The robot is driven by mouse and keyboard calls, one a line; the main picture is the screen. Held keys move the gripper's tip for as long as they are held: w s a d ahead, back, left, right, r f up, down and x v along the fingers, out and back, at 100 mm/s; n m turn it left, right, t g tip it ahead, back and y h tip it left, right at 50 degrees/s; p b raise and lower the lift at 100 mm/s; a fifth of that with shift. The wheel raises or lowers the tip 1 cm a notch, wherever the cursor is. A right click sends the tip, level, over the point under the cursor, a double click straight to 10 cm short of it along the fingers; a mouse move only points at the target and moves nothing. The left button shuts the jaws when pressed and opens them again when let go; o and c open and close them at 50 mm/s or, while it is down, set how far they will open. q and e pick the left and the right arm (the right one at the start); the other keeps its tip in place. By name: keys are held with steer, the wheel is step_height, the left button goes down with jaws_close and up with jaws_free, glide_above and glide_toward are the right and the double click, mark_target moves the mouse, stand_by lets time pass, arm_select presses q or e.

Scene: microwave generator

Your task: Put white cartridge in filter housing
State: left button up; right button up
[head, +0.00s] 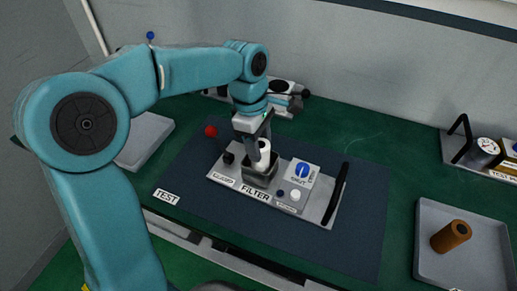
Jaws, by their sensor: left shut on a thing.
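The white cartridge (263,151) is upright between the fingers of my left gripper (259,148), which is shut on it. Its lower end is at the dark filter housing (260,175) in the middle of the grey FILTER panel (232,182). I cannot tell how deep it sits in the housing. The left arm reaches in from the left, and the gripper points down over the housing. My right gripper does not show.
A brown cylinder (452,237) lies in a grey tray (427,257) at right. A gauge unit (487,150) stands behind the tray.

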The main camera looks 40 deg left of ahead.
mark_target(262, 166)
arm_select(q)
step_height(262, 166, down, 2)
steer(key=shift+f, duration=0.2)
steer(key=shift+f, duration=0.1)
steer(key=o, duration=1.1)
